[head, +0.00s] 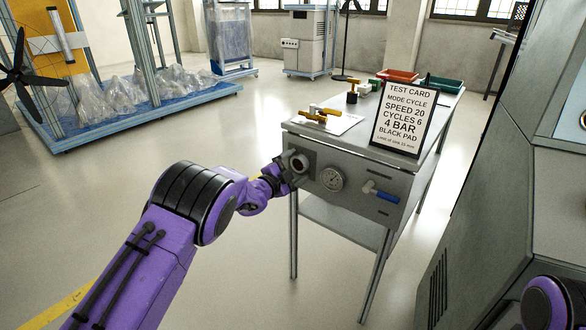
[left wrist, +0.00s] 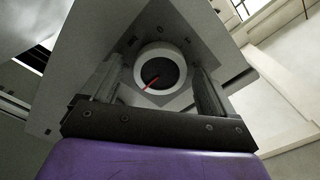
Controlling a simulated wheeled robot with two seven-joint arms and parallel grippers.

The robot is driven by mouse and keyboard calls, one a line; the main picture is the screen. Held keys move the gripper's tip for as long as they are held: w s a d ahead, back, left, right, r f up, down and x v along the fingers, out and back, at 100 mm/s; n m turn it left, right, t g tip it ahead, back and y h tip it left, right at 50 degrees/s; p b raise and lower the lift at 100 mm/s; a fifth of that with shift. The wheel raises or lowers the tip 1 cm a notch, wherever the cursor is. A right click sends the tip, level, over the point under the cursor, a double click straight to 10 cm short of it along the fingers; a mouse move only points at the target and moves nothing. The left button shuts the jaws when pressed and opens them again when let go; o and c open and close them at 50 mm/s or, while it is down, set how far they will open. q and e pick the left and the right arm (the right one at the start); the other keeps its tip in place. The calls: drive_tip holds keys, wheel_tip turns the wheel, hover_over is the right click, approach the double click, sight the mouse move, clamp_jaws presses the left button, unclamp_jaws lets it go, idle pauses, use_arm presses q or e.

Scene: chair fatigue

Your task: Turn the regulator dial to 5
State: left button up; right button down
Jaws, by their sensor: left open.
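The regulator dial (head: 299,163) is a round knob on the front left of the grey bench cabinet. My right gripper is out of view.
A pressure gauge (head: 332,179) and a blue-handled valve (head: 381,192) are right of the dial. A test card (head: 403,118) stands on the bench, with red (head: 398,76) and green (head: 447,85) bins behind. A large grey machine (head: 480,190) rises at right.

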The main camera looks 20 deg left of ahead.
use_arm(q)
drive_tip(key=p+v, duration=0.1)
drive_tip(key=v, duration=0.9)
drive_tip(key=shift+s, duration=0.25)
drive_tip(key=shift+a, duration=0.1)
